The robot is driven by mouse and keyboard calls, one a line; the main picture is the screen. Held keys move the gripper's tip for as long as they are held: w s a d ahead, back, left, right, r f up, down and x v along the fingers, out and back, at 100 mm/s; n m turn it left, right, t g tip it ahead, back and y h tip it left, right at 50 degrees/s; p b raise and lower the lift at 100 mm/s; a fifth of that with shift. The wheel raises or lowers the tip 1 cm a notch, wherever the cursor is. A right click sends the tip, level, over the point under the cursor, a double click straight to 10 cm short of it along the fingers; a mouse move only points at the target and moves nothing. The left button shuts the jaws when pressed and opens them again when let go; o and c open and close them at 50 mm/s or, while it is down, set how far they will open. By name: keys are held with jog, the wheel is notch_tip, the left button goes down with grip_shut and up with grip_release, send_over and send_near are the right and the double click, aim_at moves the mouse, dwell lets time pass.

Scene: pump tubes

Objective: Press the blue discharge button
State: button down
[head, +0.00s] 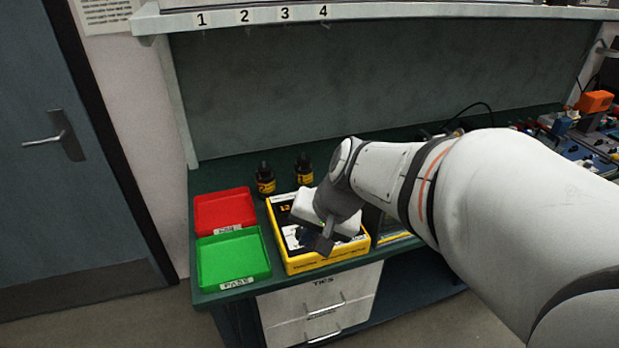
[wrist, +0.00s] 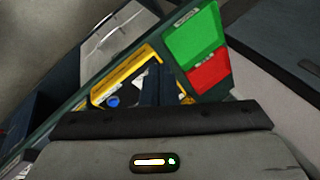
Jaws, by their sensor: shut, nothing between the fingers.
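The blue button (wrist: 113,101) shows in the wrist view as a small round spot inside the yellow-edged box (wrist: 128,68). In the head view the yellow box (head: 312,264) stands on the bench, and my arm hides part of it; I cannot make out the button there. My gripper (head: 324,243) is over the box and is shut and empty. In the wrist view my gripper's dark fingers (wrist: 154,72) are together, a little right of the button. I cannot tell how high the fingertips are above the box.
A green tray (head: 233,259) and a red tray (head: 224,211) lie left of the box. Two dark bottles, one at the left (head: 265,180) and one at the right (head: 304,169), stand behind it. A numbered shelf (head: 360,15) overhangs the bench. Drawers (head: 318,308) are below.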

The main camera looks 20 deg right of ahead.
jog(key=w+d+f+m+t, duration=0.2)
jog(key=w+d+f+m, duration=0.3)
jog(key=w+d+m, duration=0.4)
jog(key=w+d+f+m+t+h, duration=0.1)
jog(key=w+d+f+m+t, duration=0.2)
jog(key=w+d+m, duration=0.6)
notch_tip(320, 180, down, 2)
jog(key=shift+d+f+m, duration=0.2)
jog(key=shift+d+m, duration=0.15)
jog(key=shift+m, duration=0.25)
jog(key=shift+w, duration=0.1)
notch_tip(320, 180, down, 8)
jog(key=b, duration=0.6)
jog(key=shift+r, duration=0.2)
jog(key=shift+f+b, duration=0.6)
jog(key=shift+b, duration=0.2)
jog(key=shift+f, duration=0.1)
jog(key=shift+f+b, duration=0.3)
jog(key=shift+b, duration=0.35)
